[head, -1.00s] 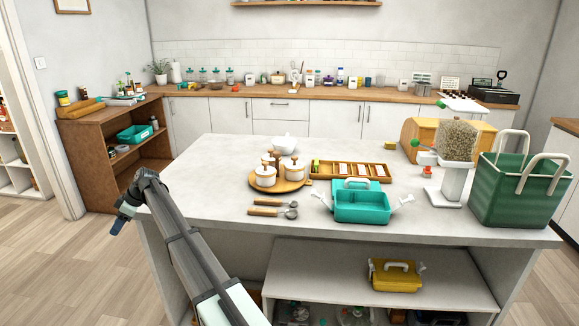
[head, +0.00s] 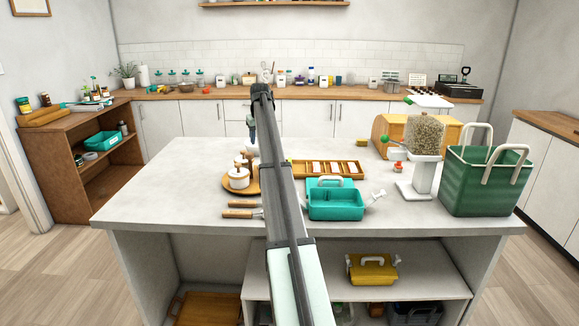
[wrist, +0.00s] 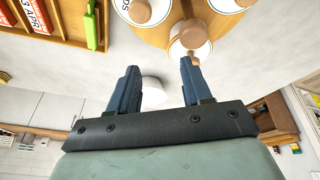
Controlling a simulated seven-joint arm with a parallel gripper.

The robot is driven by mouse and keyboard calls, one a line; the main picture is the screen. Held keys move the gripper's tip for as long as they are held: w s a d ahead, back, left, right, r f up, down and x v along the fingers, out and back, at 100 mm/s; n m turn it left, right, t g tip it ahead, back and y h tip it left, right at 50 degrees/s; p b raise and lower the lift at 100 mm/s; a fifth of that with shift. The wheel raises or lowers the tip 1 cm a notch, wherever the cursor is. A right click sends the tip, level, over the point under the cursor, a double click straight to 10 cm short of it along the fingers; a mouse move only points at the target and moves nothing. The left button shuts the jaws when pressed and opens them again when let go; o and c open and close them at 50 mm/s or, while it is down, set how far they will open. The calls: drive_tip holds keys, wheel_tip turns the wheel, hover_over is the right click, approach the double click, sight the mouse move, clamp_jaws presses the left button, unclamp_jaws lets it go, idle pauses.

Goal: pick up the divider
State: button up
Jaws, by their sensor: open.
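The wooden tray (head: 359,169) stands on the island, just right of my arm in the head view. My gripper (head: 253,134) hangs above the far part of the island, fingers down. In the wrist view my gripper (wrist: 160,68) is open and empty, apart from the tray.
A round wooden board (head: 229,187) with lidded white pots is left of my arm. A teal caddy (head: 336,205) stands in front of the tray. A white stand with a grain hopper (head: 424,135) and a green basket (head: 485,182) are at right.

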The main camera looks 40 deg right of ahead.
sight(290, 159)
drive_tip(key=s+d+f+m+h, duration=0.1)
drive_tip(key=s+d+m, duration=0.2)
drive_tip(key=d, duration=0.2)
drive_tip(key=s+d+f+m, duration=0.1)
drive_tip(key=s+d+m, duration=0.2)
drive_tip(key=d, duration=0.3)
drive_tip(key=x, duration=1.3)
drive_tip(key=shift+w+d+f, duration=0.1)
drive_tip(key=shift+d+f, duration=0.15)
drive_tip(key=shift+d, duration=0.2)
clamp_jaws()
